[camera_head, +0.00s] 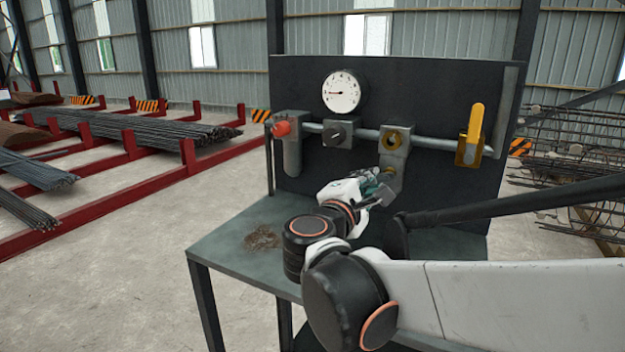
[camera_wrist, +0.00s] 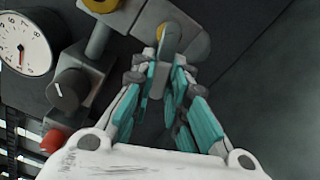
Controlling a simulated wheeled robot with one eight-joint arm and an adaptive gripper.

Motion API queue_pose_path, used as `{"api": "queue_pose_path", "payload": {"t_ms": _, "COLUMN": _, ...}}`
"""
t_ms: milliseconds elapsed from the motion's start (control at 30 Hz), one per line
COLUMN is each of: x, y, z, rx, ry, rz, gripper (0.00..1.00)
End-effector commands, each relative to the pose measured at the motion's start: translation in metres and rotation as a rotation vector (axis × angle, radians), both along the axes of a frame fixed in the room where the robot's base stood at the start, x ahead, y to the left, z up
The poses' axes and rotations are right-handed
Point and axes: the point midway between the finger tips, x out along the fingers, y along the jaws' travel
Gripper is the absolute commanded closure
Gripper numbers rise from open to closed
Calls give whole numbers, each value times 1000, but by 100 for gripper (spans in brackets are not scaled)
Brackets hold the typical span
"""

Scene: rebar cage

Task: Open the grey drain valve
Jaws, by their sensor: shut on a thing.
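My gripper (camera_head: 377,180) reaches the valve from the front left. In the wrist view my gripper (camera_wrist: 165,75) has its teal-padded fingers shut on the lever, one on each side. In the head view my wrist and fingers partly cover the valve.
A gauge (camera_head: 342,91), a red knob (camera_head: 282,129), a dark grey knob (camera_head: 338,134) and a yellow-handled valve (camera_head: 472,135) are on the same panel. The green-grey bench top (camera_head: 235,245) below holds a small brown patch. Rebar racks stand left.

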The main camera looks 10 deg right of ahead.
Motion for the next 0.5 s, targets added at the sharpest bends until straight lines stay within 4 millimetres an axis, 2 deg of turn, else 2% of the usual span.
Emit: {"api": "queue_pose_path", "payload": {"t_ms": 500, "x": -7, "y": -9, "z": -18, "rx": -397, "ry": 289, "rz": -1, "gripper": 100}}
